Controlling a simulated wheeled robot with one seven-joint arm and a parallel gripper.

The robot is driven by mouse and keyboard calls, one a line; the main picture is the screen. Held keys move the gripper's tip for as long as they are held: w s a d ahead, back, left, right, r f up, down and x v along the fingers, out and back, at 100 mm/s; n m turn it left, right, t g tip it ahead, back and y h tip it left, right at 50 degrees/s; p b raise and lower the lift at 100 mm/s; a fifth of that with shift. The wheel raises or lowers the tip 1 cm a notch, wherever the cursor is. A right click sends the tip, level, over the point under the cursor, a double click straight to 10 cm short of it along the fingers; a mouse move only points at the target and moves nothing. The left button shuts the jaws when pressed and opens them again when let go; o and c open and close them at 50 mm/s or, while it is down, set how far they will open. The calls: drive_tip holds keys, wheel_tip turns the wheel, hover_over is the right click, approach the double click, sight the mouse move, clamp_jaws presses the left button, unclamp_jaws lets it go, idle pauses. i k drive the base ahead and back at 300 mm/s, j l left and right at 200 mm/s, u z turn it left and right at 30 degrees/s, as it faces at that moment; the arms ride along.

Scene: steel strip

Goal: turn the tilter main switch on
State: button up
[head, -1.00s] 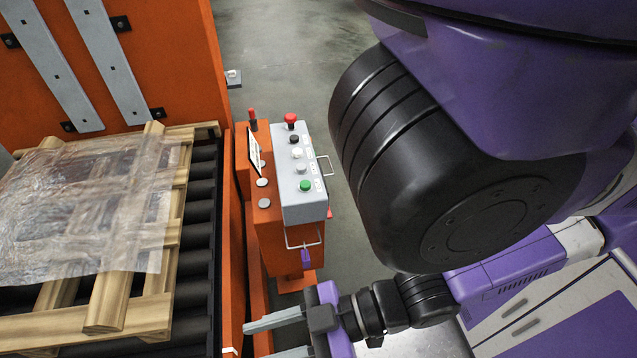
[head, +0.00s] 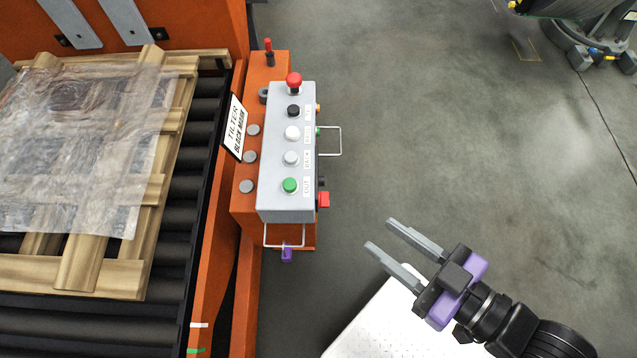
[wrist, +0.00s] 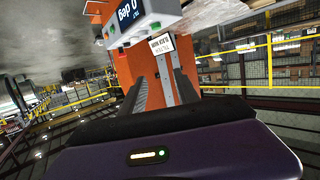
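The tilter's grey control box (head: 276,205) stands on an orange pedestal (head: 243,206) beside the roller bed. A tilted white sign (head: 236,128) beside it reads "TILTER" on its first line. The box top carries a red mushroom button (head: 294,80), a black knob (head: 293,110), two pale buttons and a green button (head: 289,185). A red part (head: 323,199) sticks out of its right side. I cannot tell which part is the main switch. My gripper (head: 379,234) is open and empty, right of and nearer than the box, touching nothing. The box (wrist: 160,22) also shows in the wrist view.
A wire handle (head: 340,141) juts from the box's right side, and another with a purple item (head: 286,254) is at its near end. A wooden pallet (head: 115,280) under clear film lies on the rollers at left. The floor (head: 440,130) right of the box is clear.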

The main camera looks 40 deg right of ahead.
sight(324, 202)
drive_tip(key=k+l, duration=0.25)
drive_tip(key=k, duration=0.25)
drive_tip(key=k+l, duration=0.2)
drive_tip(key=k, duration=0.3)
